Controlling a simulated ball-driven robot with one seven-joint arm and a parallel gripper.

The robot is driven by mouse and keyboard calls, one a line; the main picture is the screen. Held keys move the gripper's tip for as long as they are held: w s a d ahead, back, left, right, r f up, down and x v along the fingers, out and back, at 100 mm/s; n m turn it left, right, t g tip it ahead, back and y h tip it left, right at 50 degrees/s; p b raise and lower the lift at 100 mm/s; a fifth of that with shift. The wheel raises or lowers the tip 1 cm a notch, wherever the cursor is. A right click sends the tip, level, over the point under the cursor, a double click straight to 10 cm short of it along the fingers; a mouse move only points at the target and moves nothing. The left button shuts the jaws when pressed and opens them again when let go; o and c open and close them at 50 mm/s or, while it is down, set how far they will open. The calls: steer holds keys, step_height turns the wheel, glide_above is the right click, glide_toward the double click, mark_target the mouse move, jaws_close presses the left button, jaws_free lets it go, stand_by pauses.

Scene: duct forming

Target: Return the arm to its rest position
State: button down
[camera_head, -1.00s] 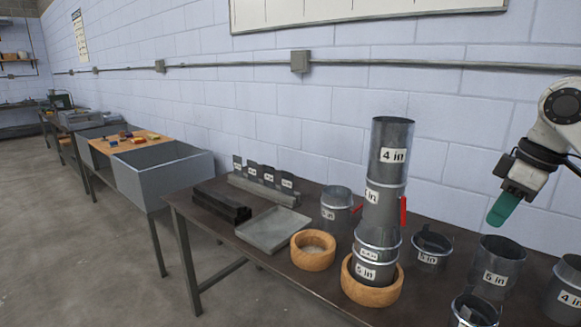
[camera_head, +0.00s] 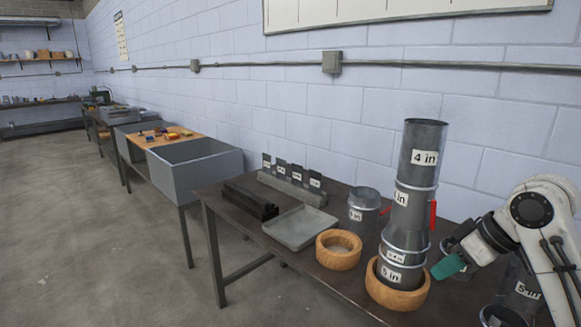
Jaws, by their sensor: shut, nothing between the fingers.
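My gripper (camera_head: 449,267) has green fingertips and is at the right of the head view. It is shut and empty, just right of the lower part of the duct stack. I cannot tell whether it touches the stack. My white arm comes in from the right edge and hides part of the table and some duct pieces behind it. The duct stack (camera_head: 407,215), with a "4 in" label at its top, stands in a wooden ring (camera_head: 398,298) and leans slightly.
On the dark table (camera_head: 225,203) are another wooden ring (camera_head: 338,250), a grey tray (camera_head: 300,228), a labelled can (camera_head: 363,211) and a row of labelled plates (camera_head: 290,180). Duct pieces (camera_head: 519,292) stand at the right. Grey bins (camera_head: 195,172) stand further left. The floor at left is clear.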

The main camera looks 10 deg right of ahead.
steer(key=s+a+f+m, duration=0.2)
steer(key=s+a+f, duration=0.4)
steer(key=f, duration=0.4)
steer(key=s+a+f+m, duration=0.2)
steer(key=s+a+f, duration=0.4)
steer(key=f, duration=0.5)
steer(key=s+d+f+g+h, duration=0.1)
steer(key=s+f, duration=0.2)
steer(key=s, duration=0.4)
steer(key=s+d+f+m+g+h, duration=0.1)
steer(key=s+d+f+h, duration=0.1)
steer(key=s, duration=0.6)
steer(key=s+d+f+m+g+h, duration=0.1)
steer(key=s+f, duration=0.3)
steer(key=s, duration=0.4)
steer(key=shift+d+f+g, duration=0.25)
steer(key=shift+d+g, duration=0.05)
steer(key=shift+d, duration=0.15)
